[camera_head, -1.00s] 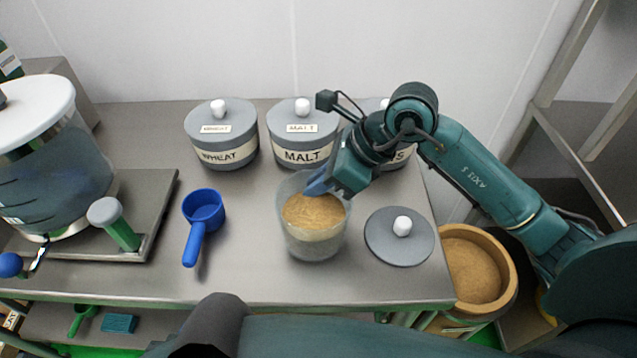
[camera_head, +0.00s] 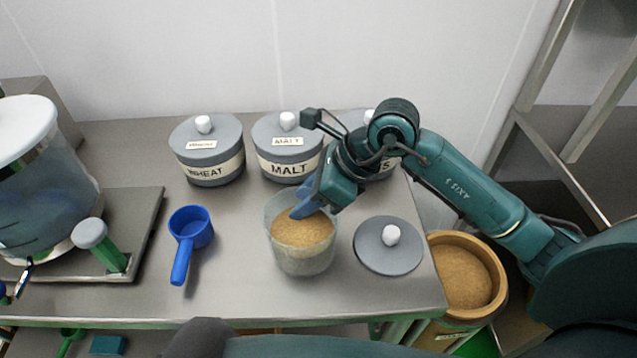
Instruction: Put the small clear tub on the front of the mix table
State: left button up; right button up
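The small clear tub (camera_head: 303,262) is upright on the steel table, near its front right, and holds tan grain. My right gripper (camera_head: 308,203) is at the tub's back right rim. A blue finger reaches over the rim, with its tip just above the grain. The other finger is hidden, so I cannot tell whether the gripper is shut on the wall. My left gripper is out of view. The mix table is not clearly identifiable; this steel table (camera_head: 235,285) is the one in view.
Lidded jars marked WHEAT (camera_head: 212,172) and MALT (camera_head: 288,168) stand behind, with a third partly hidden. A blue scoop (camera_head: 190,235) lies left of the tub, a grey lid (camera_head: 375,255) right. A large clear vessel (camera_head: 40,185) stands left. A grain bin (camera_head: 497,300) is beyond the right edge.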

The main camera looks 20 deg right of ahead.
jog(key=v, duration=1.2)
jog(key=shift+r, duration=0.1)
